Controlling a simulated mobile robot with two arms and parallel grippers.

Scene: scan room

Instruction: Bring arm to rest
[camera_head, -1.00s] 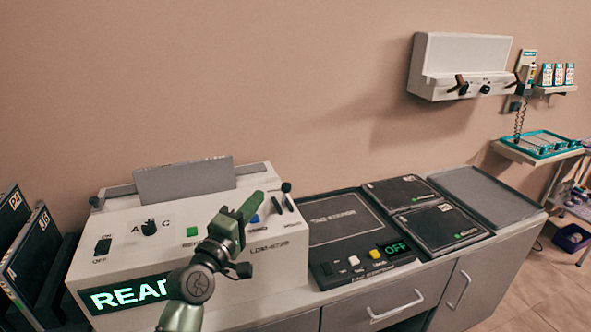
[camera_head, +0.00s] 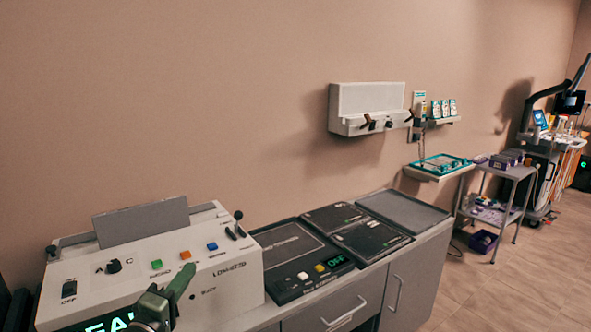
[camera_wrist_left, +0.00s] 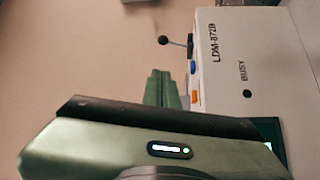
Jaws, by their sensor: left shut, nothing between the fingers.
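My left gripper (camera_head: 180,281) is at the bottom left of the head view, in front of the white LDM-872B machine (camera_head: 215,278). Its green fingers are together with nothing between them, and they point up toward the machine's sloped button panel. In the left wrist view the shut fingers (camera_wrist_left: 161,88) show near the middle, with the machine's side (camera_wrist_left: 250,60) to the right. From this view I cannot tell whether they touch the machine. My right gripper is not in view.
The counter holds a black panel (camera_head: 290,265) reading OFF, dark flat plates (camera_head: 370,239) and a grey tray (camera_head: 400,212). A white wall unit (camera_head: 368,109) hangs above. A grey cart (camera_head: 513,174) and a wheeled machine (camera_head: 548,150) stand at right. The floor (camera_head: 530,270) at lower right is clear.

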